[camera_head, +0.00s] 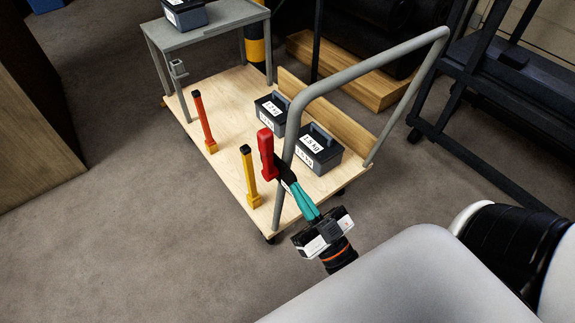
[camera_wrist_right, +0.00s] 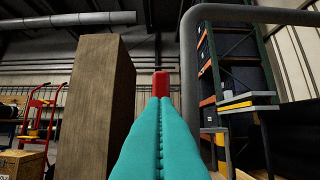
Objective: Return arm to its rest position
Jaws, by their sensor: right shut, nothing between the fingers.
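My right gripper (camera_head: 273,162) is in the middle of the head view, over the front right edge of a wooden-decked trolley (camera_head: 225,115). My left gripper is not in view.
Two dark boxes with kg labels (camera_head: 318,148) sit on the trolley. An orange post (camera_head: 204,125) and a yellow post (camera_head: 250,180) stand on it. A grey raised shelf (camera_head: 205,36) carries another dark box (camera_head: 186,15). Open carpet (camera_head: 130,235) lies to the left.

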